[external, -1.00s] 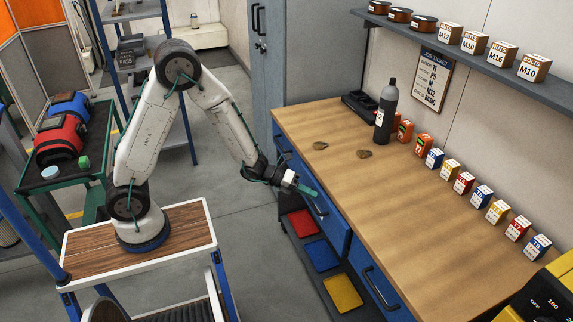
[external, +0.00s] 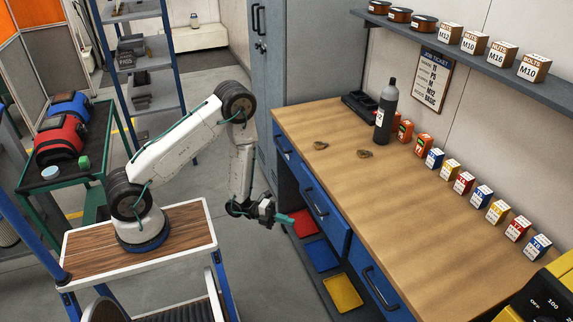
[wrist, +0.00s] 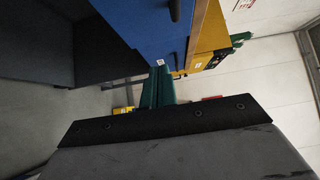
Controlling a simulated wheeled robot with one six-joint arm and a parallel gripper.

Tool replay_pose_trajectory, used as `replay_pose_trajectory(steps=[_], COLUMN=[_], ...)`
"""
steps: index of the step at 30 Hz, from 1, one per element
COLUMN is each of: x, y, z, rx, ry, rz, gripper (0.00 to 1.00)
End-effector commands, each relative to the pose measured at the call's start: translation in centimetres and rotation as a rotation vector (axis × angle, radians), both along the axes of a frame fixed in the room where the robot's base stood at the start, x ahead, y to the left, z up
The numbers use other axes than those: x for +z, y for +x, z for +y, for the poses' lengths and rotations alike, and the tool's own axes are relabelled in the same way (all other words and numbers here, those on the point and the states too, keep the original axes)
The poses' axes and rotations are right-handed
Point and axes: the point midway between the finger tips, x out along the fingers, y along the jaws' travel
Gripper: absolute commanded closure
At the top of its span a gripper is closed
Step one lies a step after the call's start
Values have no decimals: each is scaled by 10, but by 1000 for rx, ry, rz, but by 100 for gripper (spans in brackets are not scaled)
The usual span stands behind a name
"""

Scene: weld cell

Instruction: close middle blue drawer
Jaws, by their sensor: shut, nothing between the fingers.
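The middle blue drawer (external: 325,211) is in the front of the wooden-topped workbench (external: 375,180), with a dark bar handle.
A near blue drawer (external: 378,288) and a far one (external: 283,150) flank the middle one. Red, blue and yellow bins (external: 343,294) sit on a low shelf (external: 318,291) underneath. Grey floor (external: 255,275) is clear between my base and the bench.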

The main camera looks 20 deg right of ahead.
Motion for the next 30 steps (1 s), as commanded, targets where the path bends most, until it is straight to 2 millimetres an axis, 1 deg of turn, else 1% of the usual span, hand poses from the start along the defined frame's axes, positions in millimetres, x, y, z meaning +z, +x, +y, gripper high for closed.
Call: replay_pose_trajectory(steps=[1,4,8,15,19,21,24,27,30], x=[-3,-5,-4,-3,-4,-4,-4,-4,-4], y=[-1,-6,-20,-57,-75,-71,-71,-71,-71], z=[0,-5,-18,-55,-73,-86,-99,-107,-110], rx=[-1,-3,-5,-5,-4,1,1,0,0], ry=[0,-1,-1,-4,-2,-3,-3,-1,0], rz=[0,-1,-1,-1,-1,-1,-1,-2,-1], gripper=[100,100,100,100,100,100,100,100,100])
